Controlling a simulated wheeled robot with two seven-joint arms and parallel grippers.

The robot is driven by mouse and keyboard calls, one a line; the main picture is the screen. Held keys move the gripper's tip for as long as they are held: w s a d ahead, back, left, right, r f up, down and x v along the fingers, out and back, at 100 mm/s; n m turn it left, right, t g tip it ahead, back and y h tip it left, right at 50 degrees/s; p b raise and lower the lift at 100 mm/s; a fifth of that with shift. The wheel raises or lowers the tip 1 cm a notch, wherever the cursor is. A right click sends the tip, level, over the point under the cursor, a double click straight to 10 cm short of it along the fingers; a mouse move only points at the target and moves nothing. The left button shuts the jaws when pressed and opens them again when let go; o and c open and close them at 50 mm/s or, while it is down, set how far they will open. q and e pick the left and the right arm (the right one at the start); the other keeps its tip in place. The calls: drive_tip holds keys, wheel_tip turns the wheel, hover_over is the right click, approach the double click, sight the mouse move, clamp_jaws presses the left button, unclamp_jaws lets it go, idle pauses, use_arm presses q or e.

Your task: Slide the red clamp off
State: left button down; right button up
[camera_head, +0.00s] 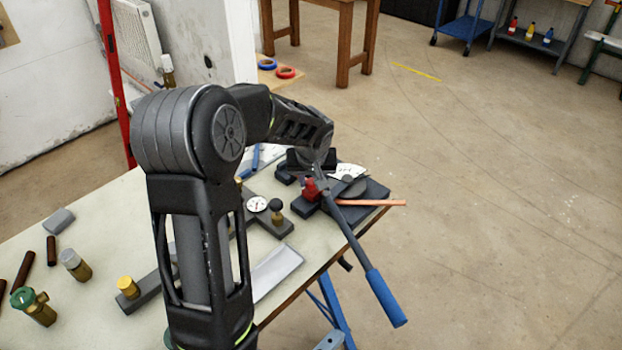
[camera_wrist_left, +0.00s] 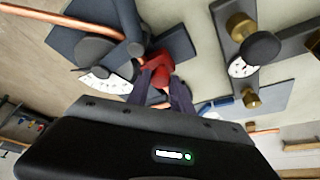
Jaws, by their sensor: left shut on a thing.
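The red clamp (camera_head: 311,188) sits on the dark pipe bender (camera_head: 370,192) at the far right end of the workbench. A copper pipe (camera_head: 375,202) runs through the bender and sticks out past the bench edge. The bender's long lever with a blue grip (camera_head: 386,298) slants down in front of the bench. My left gripper (camera_wrist_left: 163,92) is shut on the red clamp, which shows between its fingers in the left wrist view (camera_wrist_left: 160,68). In the head view my left arm hides much of the bench, and its fingers are hard to make out. My right gripper is not in view.
A block with a pressure gauge (camera_head: 257,204) stands left of the bender. Brass fittings (camera_head: 75,264), a green-topped valve (camera_head: 34,306) and dark tubes lie at the bench's left. The floor right of the bench is clear.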

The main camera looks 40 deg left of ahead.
sight(302, 206)
use_arm(q)
drive_tip(key=shift+s+f, duration=0.15)
drive_tip(key=shift+s, duration=0.1)
drive_tip(key=shift+s+a+b, duration=0.15)
drive_tip(key=shift+s+b, duration=0.8)
drive_tip(key=shift+s, duration=0.45)
drive_tip(key=c, duration=1.2)
unclamp_jaws()
drive_tip(key=shift+s, duration=0.1)
drive_tip(key=shift+o, duration=0.3)
drive_tip(key=shift+r, duration=0.25)
